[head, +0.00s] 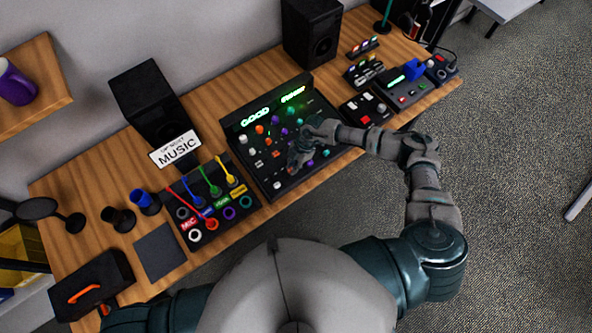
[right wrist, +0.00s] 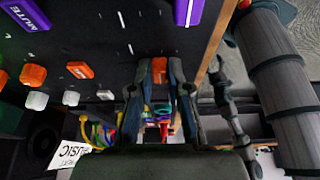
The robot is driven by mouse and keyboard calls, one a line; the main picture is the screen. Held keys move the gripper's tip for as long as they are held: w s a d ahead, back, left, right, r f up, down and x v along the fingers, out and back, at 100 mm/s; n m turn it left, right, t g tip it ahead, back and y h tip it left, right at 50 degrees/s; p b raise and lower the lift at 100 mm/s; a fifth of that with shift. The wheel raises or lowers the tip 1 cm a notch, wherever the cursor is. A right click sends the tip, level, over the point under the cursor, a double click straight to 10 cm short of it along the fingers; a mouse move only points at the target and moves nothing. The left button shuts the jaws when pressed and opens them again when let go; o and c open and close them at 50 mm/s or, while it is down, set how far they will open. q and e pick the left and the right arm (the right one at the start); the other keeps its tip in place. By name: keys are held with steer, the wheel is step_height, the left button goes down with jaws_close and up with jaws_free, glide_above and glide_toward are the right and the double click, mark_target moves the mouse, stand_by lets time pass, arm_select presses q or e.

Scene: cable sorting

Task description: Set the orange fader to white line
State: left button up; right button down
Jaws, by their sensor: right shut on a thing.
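The mixer panel (head: 246,133) is a black board with coloured knobs and lit green lettering, at the middle of the desk. My right gripper (head: 294,164) is over its lower right part. In the right wrist view, my right gripper's fingers (right wrist: 160,85) are closed on both sides of an orange fader cap (right wrist: 159,70). The fingers hide its sides; in the head view the gripper hides it. Short white lines (right wrist: 130,48) show on the panel nearby; I cannot tell which belongs to this fader. My left gripper is not in view.
Another orange cap (right wrist: 80,70) and a purple fader (right wrist: 188,12) sit near the gripper. A cable box (head: 205,229) with coloured plugs stands left of the mixer. Speakers (head: 312,32) stand behind, and small devices (head: 405,90) to the right.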

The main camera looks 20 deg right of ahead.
steer(key=shift+w+a+f+b, duration=0.1)
steer(key=shift+w+a+b, duration=0.1)
steer(key=shift+w+a, duration=0.3)
steer(key=shift+w+a+f+b, duration=0.15)
steer(key=shift+w+a, duration=0.15)
steer(key=shift+w, duration=0.3)
steer(key=shift+r, duration=0.15)
steer(key=shift+s, duration=0.1)
steer(key=c, duration=1.4)
jaws_free()
steer(key=shift+o, duration=1.4)
steer(key=shift+a, duration=0.1)
steer(key=v, duration=1.2)
